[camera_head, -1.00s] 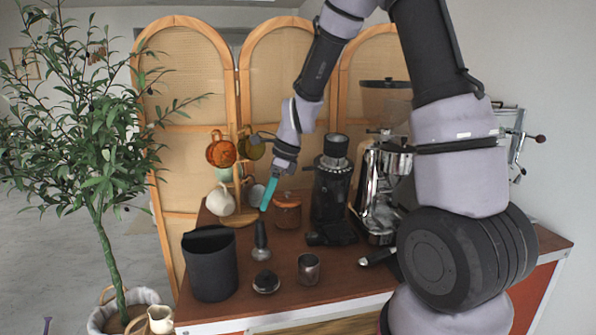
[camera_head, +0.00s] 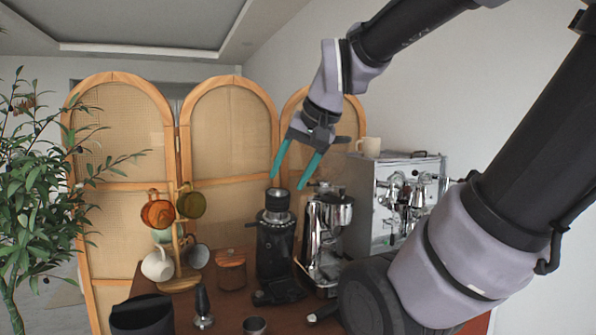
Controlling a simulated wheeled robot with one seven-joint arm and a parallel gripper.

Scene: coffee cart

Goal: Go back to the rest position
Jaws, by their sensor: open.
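My gripper (camera_head: 287,186) is raised above the cart, its two teal fingers spread apart and pointing down. Nothing is between the fingers. In the picture the fingertips overlap the space just above and beside the black grinder (camera_head: 276,245), and they look clear of it. The tamper (camera_head: 203,308) stands upright on the cart, apart from my gripper. My arm reaches in from the upper right, and its thick lower links cover the right part of the cart.
A silver grinder (camera_head: 327,235) and an espresso machine (camera_head: 365,200) with a cup (camera_head: 369,146) on top stand at right. A mug tree (camera_head: 177,262), wooden-lidded jar (camera_head: 231,270), black bin (camera_head: 142,315) and metal cup (camera_head: 255,326) are on the cart. A folding screen (camera_head: 232,130) stands behind.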

